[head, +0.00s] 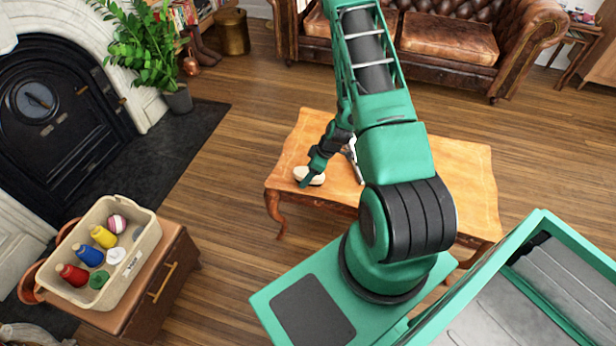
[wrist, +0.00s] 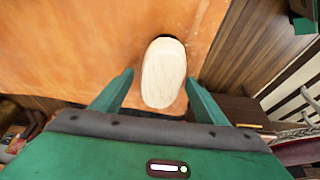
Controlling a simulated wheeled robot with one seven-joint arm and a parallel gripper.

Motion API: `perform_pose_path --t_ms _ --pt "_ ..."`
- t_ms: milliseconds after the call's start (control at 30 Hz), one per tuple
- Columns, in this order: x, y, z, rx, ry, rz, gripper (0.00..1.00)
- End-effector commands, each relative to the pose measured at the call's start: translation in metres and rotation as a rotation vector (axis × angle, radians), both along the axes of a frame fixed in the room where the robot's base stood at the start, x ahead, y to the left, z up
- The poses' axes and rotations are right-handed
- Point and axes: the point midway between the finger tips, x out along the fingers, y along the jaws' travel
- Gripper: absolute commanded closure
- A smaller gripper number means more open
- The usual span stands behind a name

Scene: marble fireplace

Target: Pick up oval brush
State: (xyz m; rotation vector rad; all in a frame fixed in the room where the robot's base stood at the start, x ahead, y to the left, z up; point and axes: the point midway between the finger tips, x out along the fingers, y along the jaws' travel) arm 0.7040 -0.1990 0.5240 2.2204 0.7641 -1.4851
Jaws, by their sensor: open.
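The oval brush (head: 309,175) lies near the left end of the wooden coffee table (head: 455,190). In the wrist view the brush (wrist: 163,73) shows a pale wooden oval back, with a dark part visible at its far end. My gripper (head: 308,172) is at the brush, above the table. In the wrist view the two green fingers of my gripper (wrist: 160,95) are spread apart, one on each side of the brush's near end. I cannot tell whether either finger touches it.
A bin of colored bottles (head: 140,260) stands on a small wooden cabinet (head: 165,290) at the lower left. A silvery object (head: 354,158) is on the table right of my gripper, partly hidden by my arm. A leather sofa (head: 450,40) stands behind. Floor left of the table is clear.

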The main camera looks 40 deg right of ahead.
Motion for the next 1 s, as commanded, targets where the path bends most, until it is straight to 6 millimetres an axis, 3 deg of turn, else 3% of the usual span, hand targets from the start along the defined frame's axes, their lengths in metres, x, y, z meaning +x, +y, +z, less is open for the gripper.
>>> perform_pose_path --t_ms 833,1000 --pt "-0.0002 -0.0001 -0.0050 0.000 0.000 0.000 0.33" --pt "-0.0002 -0.0002 -0.0049 0.000 0.000 0.000 0.71"
